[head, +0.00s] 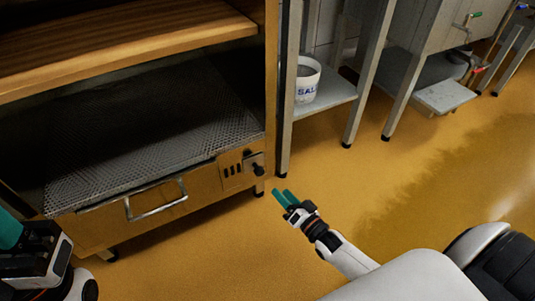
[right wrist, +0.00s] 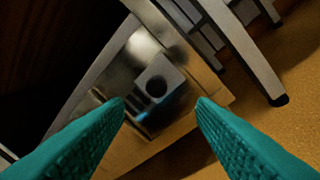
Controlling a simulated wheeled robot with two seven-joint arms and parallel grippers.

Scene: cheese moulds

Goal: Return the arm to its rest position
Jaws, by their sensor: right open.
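My right gripper (head: 283,196) is in the middle of the head view, above the yellow floor and just right of the cabinet's front corner. Its teal fingers (right wrist: 160,105) are apart and empty in the right wrist view, with the cabinet's control panel beyond them. My left gripper (head: 12,232) is at the lower left edge of the head view. Only part of its teal finger and dark body shows, so its opening cannot be judged.
A metal cabinet (head: 95,232) with a handle, a mesh shelf (head: 150,135) and a wooden shelf (head: 120,40) fills the left. A white bucket marked SAL (head: 307,82) stands on a low metal shelf (head: 335,92). The floor (head: 400,185) at centre right is clear.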

